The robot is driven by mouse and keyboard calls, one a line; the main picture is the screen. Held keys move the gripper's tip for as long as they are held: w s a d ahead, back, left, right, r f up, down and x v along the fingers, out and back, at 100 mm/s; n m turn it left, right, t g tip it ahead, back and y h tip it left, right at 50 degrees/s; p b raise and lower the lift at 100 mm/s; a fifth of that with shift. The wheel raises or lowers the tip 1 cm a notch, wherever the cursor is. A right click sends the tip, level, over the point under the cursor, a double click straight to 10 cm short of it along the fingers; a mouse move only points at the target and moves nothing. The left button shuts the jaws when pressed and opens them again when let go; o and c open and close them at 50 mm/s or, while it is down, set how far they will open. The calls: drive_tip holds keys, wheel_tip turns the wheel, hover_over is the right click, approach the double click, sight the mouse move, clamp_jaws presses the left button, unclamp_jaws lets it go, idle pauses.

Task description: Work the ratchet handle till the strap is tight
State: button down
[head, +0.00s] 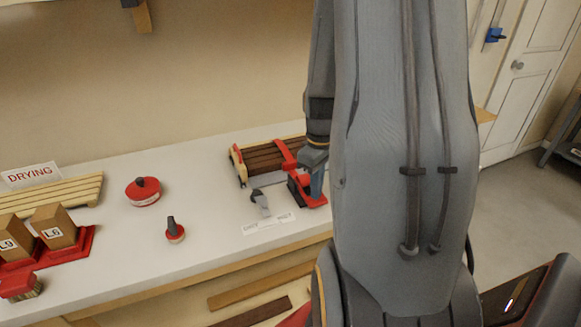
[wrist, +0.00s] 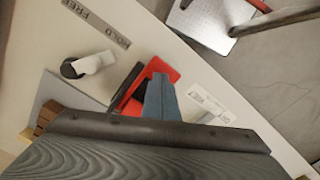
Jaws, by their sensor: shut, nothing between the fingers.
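The ratchet (head: 300,191) is a red block with dark parts at the right front of a board bundle. It also shows in the wrist view (wrist: 132,107). A red strap (head: 284,153) crosses the brown boards (head: 262,159); I cannot tell how tight it is. My gripper (head: 317,190) is shut and empty, its blue fingers pointing down at the ratchet. In the wrist view the fingers (wrist: 160,85) overlap the red part; whether they touch it is unclear. The fingers and my arm hide part of the ratchet, so the handle's angle is unclear.
A pale grey lever (head: 262,202) stands beside the ratchet, behind a printed label strip (head: 268,223). Farther left are a red round tool (head: 143,191), a small knobbed tool (head: 175,231) and a red tray (head: 82,241) with wooden blocks.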

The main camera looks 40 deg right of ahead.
drive_tip(key=r+p, duration=0.5)
drive_tip(key=r, duration=0.1)
drive_tip(key=shift+w+d+r+p, duration=0.1)
drive_tip(key=shift+w+r+p, duration=0.2)
drive_tip(key=shift+w+p, duration=0.1)
drive_tip(key=shift+f, duration=0.15)
drive_tip(key=shift+s+f+b, duration=0.2)
drive_tip(key=shift+f+b, duration=0.55)
drive_tip(key=shift+f, duration=0.85)
drive_tip(key=shift+s+f+b, duration=0.2)
drive_tip(key=shift+f+b, duration=0.5)
drive_tip(key=shift+f, duration=0.9)
drive_tip(key=r+p, duration=0.3)
drive_tip(key=r, duration=0.1)
drive_tip(key=r+p, duration=0.2)
drive_tip(key=shift+w+r+p, duration=0.3)
drive_tip(key=shift+w+r, duration=0.05)
drive_tip(key=shift+w, duration=0.05)
drive_tip(key=shift+f, duration=0.15)
